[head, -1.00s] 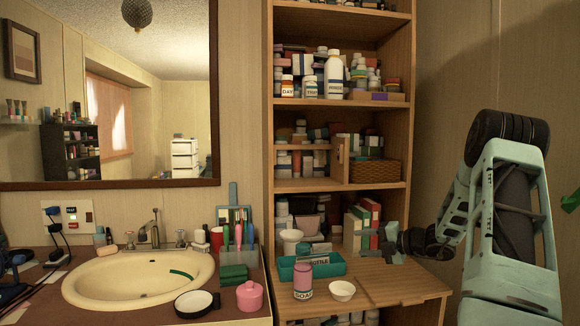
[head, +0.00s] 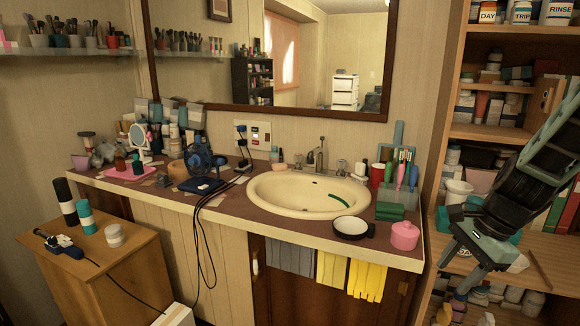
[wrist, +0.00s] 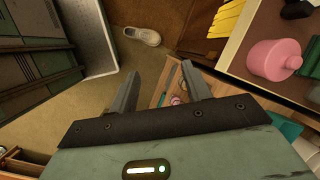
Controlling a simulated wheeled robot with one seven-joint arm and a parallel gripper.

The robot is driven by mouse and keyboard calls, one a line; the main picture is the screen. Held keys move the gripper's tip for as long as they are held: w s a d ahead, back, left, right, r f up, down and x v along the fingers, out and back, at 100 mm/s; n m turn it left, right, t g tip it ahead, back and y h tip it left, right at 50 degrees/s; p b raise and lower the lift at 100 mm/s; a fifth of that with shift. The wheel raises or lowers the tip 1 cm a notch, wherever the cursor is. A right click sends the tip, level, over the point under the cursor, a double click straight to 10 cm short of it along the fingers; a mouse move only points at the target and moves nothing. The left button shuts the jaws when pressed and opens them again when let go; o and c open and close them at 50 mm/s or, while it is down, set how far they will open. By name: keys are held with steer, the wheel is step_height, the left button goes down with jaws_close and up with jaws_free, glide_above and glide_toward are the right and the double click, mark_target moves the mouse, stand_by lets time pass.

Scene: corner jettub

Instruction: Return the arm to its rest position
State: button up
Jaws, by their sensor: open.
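My gripper (head: 455,272) is at the right of the head view, in front of the wooden shelf unit (head: 437,175). Its jaws point down and to the left, and it is apart from the counter. My arm comes in from the right edge, bent, and covers part of the shelves. In the wrist view my gripper (wrist: 160,88) has its two fingers spread, with nothing between them but the view of the floor and furniture below.
The counter (head: 235,208) holds a sink (head: 280,197), a pink jar (head: 405,235) and a black-rimmed dish (head: 351,228). Yellow cloths (head: 366,279) hang below it. A small wooden table (head: 125,262) stands at left. A shoe (wrist: 142,36) lies on the floor.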

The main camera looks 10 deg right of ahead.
steer(key=s+a+r+n+h+p, duration=0.1)
steer(key=s+a+r+n+p, duration=0.3)
steer(key=s+a+n, duration=0.5)
steer(key=s+a+r+n+g+h+p, duration=0.1)
steer(key=s+a+r+n+p, duration=0.3)
steer(key=a+n, duration=1.2)
steer(key=s+r, duration=0.4)
steer(key=s, duration=0.1)
steer(key=shift+a+g+h, duration=0.15)
steer(key=shift+g+h, duration=0.15)
